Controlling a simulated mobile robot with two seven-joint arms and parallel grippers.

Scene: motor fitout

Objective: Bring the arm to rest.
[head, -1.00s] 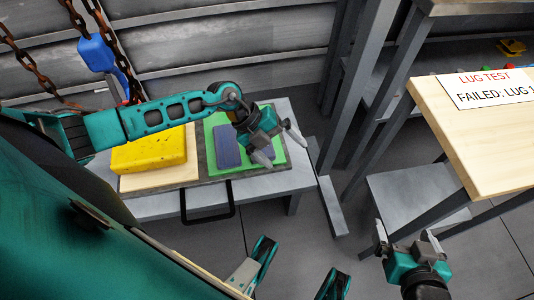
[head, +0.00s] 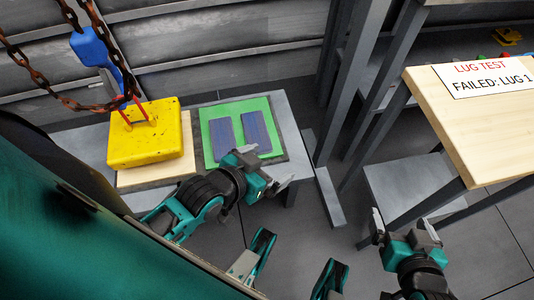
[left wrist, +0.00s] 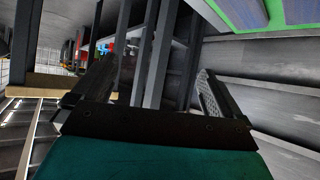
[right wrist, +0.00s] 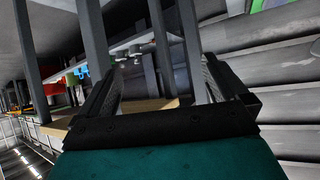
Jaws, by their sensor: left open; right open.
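My left gripper (head: 268,170) is open and empty in the head view, in front of the low grey table and apart from the things on it. Its spread fingers also show in the left wrist view (left wrist: 145,90), with nothing between them. My right gripper (head: 402,222) is open and empty at the lower right of the head view, below the wooden bench. Its open fingers show in the right wrist view (right wrist: 165,90). Two blue-grey pads (head: 222,138) lie side by side on a green mat (head: 206,118) on the low table.
A yellow block (head: 150,140) lies on a light board (head: 160,177) at the table's left. Rusty chains (head: 25,58) and a blue tool (head: 90,47) hang nearby. The wooden bench (head: 450,135) carries a "LUG TEST" sign (head: 485,78). Grey posts stand between bench and table.

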